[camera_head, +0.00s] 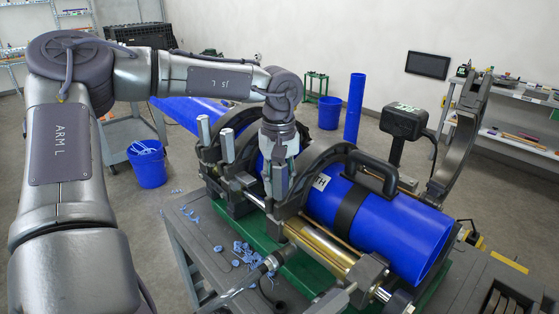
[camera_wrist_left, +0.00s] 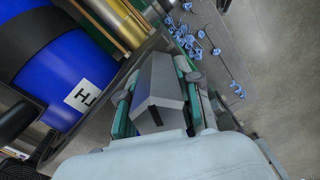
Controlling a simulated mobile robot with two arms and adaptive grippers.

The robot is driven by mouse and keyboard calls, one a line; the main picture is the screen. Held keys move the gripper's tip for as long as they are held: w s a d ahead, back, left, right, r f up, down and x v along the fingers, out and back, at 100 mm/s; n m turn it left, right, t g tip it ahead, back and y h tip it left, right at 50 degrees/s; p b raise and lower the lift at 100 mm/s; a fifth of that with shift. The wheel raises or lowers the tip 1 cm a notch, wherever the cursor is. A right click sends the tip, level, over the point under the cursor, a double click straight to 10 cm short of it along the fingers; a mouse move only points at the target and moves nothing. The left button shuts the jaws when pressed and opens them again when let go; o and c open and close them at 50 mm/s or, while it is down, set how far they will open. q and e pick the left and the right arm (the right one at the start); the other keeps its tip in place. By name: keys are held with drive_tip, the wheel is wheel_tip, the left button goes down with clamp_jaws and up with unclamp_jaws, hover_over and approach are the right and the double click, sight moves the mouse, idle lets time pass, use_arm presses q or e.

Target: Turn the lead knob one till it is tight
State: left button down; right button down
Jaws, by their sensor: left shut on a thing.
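My left gripper (camera_head: 276,194) points down between the clamp rings of the pipe fusion machine, in front of the blue pipe. It is shut on the lead knob, which its fingers mostly hide in the head view. In the left wrist view the fingers (camera_wrist_left: 184,72) stand close together, beside the blue pipe and a brass cylinder, and the knob's tip cannot be made out clearly. Two other silver knobs (camera_head: 204,131) and (camera_head: 227,146) stand upright on the clamps to the left, apart from the gripper. My right gripper is not in view.
The blue pipe (camera_head: 385,224) lies in the black clamps, with a brass cylinder (camera_head: 322,248) along the front. Blue shavings (camera_head: 246,254) litter the cart top. An open clamp arm (camera_head: 463,135) stands at right. Blue buckets (camera_head: 147,165) stand on the floor.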

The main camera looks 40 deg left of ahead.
use_arm(q)
drive_tip(key=shift+w+m, duration=0.1)
drive_tip(key=shift+m, duration=0.4)
drive_tip(key=shift+r, duration=0.1)
drive_tip(key=shift+w+m, duration=0.1)
drive_tip(key=shift+m, duration=1.4)
drive_tip(key=shift+m, duration=1.5)
drive_tip(key=shift+d+m+p, duration=0.1)
drive_tip(key=shift+m+p, duration=0.25)
drive_tip(key=shift+m, duration=1.15)
